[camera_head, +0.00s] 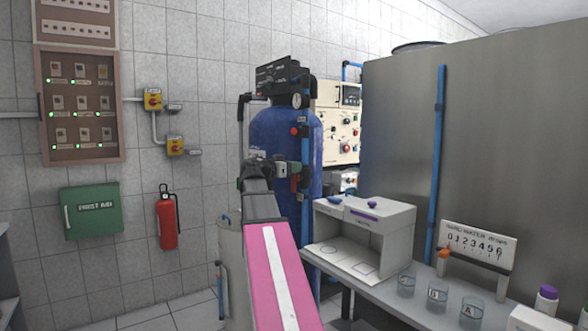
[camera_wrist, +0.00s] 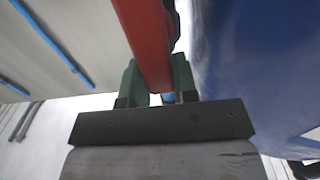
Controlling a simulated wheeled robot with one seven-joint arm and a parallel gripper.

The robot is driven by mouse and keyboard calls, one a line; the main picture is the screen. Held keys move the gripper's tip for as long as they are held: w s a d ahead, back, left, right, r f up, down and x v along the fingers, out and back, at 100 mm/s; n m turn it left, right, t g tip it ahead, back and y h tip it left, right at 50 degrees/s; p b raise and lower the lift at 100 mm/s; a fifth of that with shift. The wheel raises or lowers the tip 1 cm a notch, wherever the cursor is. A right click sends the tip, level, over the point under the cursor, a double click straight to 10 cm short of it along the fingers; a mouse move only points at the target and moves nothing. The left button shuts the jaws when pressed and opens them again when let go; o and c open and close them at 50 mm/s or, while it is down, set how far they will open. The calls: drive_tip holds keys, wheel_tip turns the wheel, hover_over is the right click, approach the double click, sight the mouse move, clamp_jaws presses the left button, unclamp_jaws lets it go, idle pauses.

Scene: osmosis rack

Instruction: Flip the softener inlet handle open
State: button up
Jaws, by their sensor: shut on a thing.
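The softener is a tall blue tank (camera_head: 270,130) with a dark valve head (camera_head: 280,78) on top, in the middle of the head view. The blue tank also fills the right side of the wrist view (camera_wrist: 255,60). A red handle (camera_wrist: 146,35) runs down from the top of the wrist view and ends between my green fingers. My gripper (camera_wrist: 156,78) is shut on this red handle, one finger on each side. In the head view my gripper (camera_head: 282,169) is in front of the tank beside a blue vertical pipe (camera_head: 305,150). The handle's pivot is hidden.
A bench (camera_head: 400,305) with a white booth (camera_head: 370,230), glass beakers (camera_head: 437,292) and a number card (camera_head: 478,245) stands at right. A large grey tank (camera_head: 500,130) is behind it. A fire extinguisher (camera_head: 166,220) and a first aid box (camera_head: 91,211) hang at left.

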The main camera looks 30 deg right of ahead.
drive_tip(key=o, duration=0.9)
drive_tip(key=a, duration=0.7)
drive_tip(key=s+a, duration=0.1)
drive_tip(key=a, duration=0.2)
drive_tip(key=shift+a, duration=0.4)
drive_tip(key=shift+w+f, duration=0.1)
